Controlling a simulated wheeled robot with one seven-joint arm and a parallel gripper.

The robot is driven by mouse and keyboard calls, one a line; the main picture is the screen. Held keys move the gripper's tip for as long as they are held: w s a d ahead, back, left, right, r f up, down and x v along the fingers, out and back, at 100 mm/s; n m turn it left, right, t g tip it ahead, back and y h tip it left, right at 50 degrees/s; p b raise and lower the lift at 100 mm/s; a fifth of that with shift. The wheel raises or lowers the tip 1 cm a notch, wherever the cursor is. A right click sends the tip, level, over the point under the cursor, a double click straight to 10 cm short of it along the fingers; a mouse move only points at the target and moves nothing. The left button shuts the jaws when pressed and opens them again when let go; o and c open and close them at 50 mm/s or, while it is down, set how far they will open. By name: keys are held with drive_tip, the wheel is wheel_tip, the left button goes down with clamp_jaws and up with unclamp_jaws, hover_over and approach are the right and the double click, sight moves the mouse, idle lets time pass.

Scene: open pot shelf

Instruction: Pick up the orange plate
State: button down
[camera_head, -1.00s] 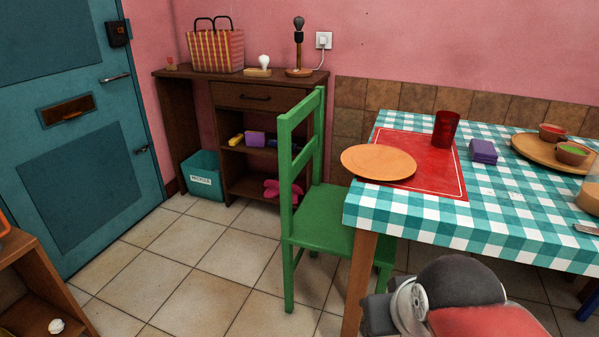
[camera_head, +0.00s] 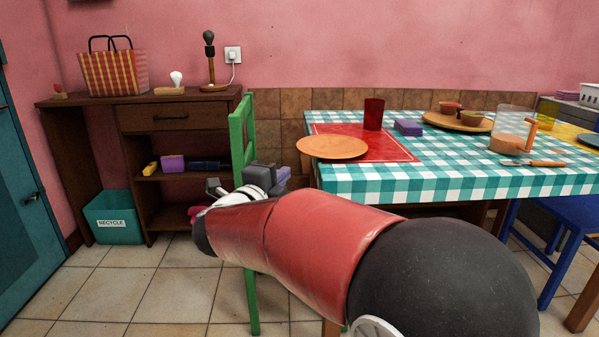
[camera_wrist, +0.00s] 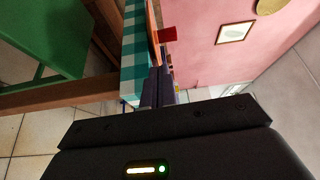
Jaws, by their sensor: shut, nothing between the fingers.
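The orange plate (camera_head: 332,147) lies flat at the near left corner of the table, on the red placemat (camera_head: 395,151), its left edge by the table's edge. In the wrist view the plate (camera_wrist: 153,38) shows nearly edge-on as a thin orange strip. My gripper (camera_head: 283,176) is just left of the table corner, in front of the green chair, lower in the picture than the plate and apart from it. In the wrist view its fingers (camera_wrist: 158,88) are together and empty, pointing toward the table side. My forearm partly hides the gripper in the head view.
The checked table (camera_head: 450,180) also bears a red cup (camera_head: 373,114), a purple block (camera_head: 408,127), a wooden tray with bowls (camera_head: 458,122) and a glass jug (camera_head: 508,143). The green chair (camera_head: 240,130) stands close by my gripper. A blue chair (camera_head: 555,240) is at right.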

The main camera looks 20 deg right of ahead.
drive_tip(key=w+d+f+m+g+h, duration=0.1)
drive_tip(key=w+d, duration=0.8)
drive_tip(key=shift+w+f+m+p, duration=0.25)
drive_tip(key=shift+w+m+p, duration=0.05)
drive_tip(key=shift+m+p, duration=0.1)
drive_tip(key=shift+w, duration=0.8)
